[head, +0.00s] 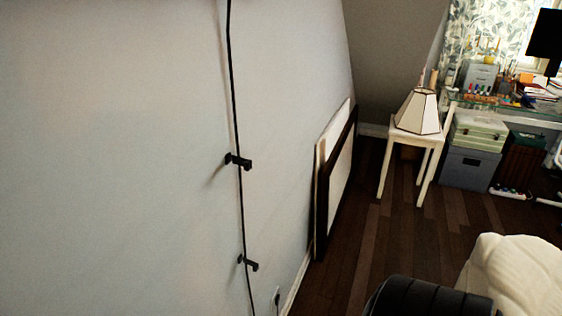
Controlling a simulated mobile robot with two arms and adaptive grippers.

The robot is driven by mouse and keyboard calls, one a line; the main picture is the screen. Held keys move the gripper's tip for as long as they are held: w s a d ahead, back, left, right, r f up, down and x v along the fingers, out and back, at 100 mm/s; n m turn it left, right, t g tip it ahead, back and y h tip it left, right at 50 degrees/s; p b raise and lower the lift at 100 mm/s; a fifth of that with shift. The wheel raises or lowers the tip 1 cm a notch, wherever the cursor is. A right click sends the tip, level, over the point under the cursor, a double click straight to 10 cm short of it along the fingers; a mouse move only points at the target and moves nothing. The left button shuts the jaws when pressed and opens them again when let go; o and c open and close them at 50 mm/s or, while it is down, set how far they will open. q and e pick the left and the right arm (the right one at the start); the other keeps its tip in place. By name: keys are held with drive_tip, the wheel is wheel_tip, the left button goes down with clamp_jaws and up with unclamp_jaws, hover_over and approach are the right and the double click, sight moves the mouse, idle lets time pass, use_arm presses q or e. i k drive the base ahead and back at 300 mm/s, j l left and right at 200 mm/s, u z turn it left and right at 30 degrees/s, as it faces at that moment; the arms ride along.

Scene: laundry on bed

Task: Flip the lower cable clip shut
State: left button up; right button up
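The lower cable clip (249,263) is small and black and sits on the pale wall at the black cable. Its arm sticks out to the right and slightly down, so it looks open, though it is small. The upper cable clip (238,161) is higher on the same cable, with a similar part sticking out to the right. The black cable (234,100) runs down the wall past both clips to the bottom edge of the view. Neither of my grippers is in view.
A wall outlet (277,296) is low on the wall. Framed panels (336,185) lean on the wall to the right. A white stool (408,140) with a lamp (418,112) stands behind. A black rounded object (425,297) and white bedding (515,275) are at lower right. Dark floor lies between.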

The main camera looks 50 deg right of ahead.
sight(255, 266)
drive_tip(key=z, duration=1.3)
